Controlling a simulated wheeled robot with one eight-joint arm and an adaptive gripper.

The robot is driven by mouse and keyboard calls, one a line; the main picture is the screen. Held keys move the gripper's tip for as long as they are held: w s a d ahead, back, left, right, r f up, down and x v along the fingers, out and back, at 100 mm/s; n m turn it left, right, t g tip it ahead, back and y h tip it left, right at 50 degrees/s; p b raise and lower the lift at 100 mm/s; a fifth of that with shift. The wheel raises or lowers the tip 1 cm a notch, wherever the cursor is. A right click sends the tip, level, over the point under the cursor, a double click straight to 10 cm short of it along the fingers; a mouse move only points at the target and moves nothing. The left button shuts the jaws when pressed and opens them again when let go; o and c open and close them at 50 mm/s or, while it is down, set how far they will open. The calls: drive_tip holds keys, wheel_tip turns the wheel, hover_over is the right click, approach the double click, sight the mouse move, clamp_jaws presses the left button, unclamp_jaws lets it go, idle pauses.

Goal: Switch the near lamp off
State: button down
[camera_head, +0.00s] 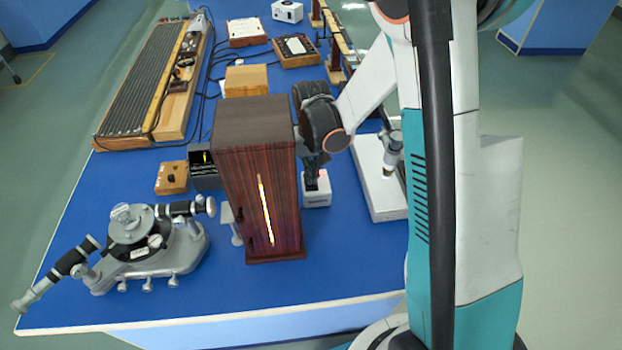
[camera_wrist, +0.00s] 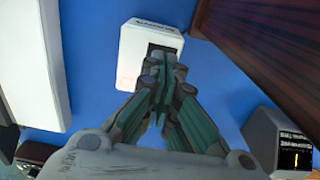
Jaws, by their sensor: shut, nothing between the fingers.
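A tall dark wooden housing (camera_head: 235,165) stands on the blue bench, with a lit vertical slit (camera_head: 265,210) in its front face. I take it for the near lamp. A small white switch box (camera_head: 316,201) stands just right of it. In the camera_head view my gripper (camera_head: 313,170) is at the box top. I cannot tell whether it touches. The fingers partly hide the patch.
A grey spectrometer (camera_head: 140,245) stands at the left front. A dark box with a lit display (camera_head: 205,172) and a small wooden box (camera_head: 171,178) are left of the housing. A white-based instrument (camera_head: 378,185) stands to the right. The front right bench surface is clear.

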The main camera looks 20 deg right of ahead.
drive_tip(key=shift+f+b, duration=0.95)
drive_tip(key=shift+f, duration=0.15)
idle(0.7)
drive_tip(key=shift+r, duration=0.15)
drive_tip(key=shift+r+p, duration=2.15)
drive_tip(key=shift+r, duration=1.25)
drive_tip(key=shift+r, duration=0.15)
drive_tip(key=s+r+n+t+b, duration=0.1)
drive_tip(key=s+r+t+b, duration=0.15)
drive_tip(key=s+r, duration=0.75)
drive_tip(key=s+r+n+t+b, duration=0.1)
drive_tip(key=s+r+t, duration=0.3)
drive_tip(key=s, duration=0.5)
drive_tip(key=shift+s+r+t+b, duration=0.2)
drive_tip(key=shift+r+t+b, duration=0.15)
drive_tip(key=shift+r+b, duration=0.25)
